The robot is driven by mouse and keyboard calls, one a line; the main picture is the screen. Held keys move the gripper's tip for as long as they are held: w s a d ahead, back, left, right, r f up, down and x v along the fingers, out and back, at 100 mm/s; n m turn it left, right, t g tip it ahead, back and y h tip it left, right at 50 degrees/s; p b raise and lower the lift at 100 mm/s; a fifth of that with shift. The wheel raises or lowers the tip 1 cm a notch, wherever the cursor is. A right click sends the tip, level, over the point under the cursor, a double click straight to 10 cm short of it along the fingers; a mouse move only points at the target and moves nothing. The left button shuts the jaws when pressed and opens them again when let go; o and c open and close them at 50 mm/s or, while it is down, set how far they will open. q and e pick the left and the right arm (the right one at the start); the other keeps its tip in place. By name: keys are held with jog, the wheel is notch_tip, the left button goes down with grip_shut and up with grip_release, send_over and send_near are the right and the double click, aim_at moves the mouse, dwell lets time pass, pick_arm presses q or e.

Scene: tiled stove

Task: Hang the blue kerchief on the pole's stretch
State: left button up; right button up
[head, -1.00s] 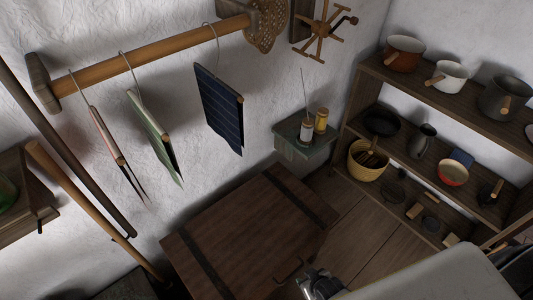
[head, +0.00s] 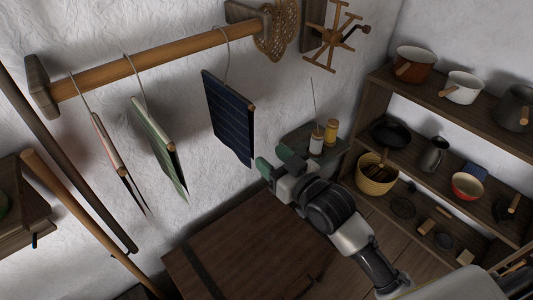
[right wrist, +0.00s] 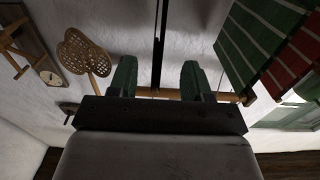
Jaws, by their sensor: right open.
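The blue kerchief (head: 228,118) is dark with thin pale lines and hangs folded over a hanger. Its wire hook reaches up to the wooden pole (head: 185,50), near the pole's right end. The green kerchief (head: 160,145) and the reddish kerchief (head: 108,145) hang from the pole further left. My right gripper (head: 271,164) is open, just right of and below the blue kerchief, apart from it. In the right wrist view, a thin dark strip stands between the open green fingers (right wrist: 158,80); it looks like the blue kerchief edge-on, but I cannot be sure. My left gripper is out of view.
Woven beaters (head: 276,38) and a spoked wooden rack (head: 333,38) are on the wall right of the pole. A small shelf with bottles (head: 316,140) is behind my right gripper. A shelf unit with pots (head: 455,125) stands right. Long poles (head: 75,210) lean at left.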

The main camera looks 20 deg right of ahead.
aim_at(252, 141)
jog(key=p+x, duration=0.1)
jog(key=x, duration=0.8)
jog(key=shift+w+r+p, duration=0.1)
jog(key=shift+w+p, duration=0.05)
jog(key=shift+p, duration=0.2)
jog(key=shift+w+a, duration=0.3)
jog(key=shift+w, duration=0.3)
jog(key=shift+c, duration=0.3)
grip_shut()
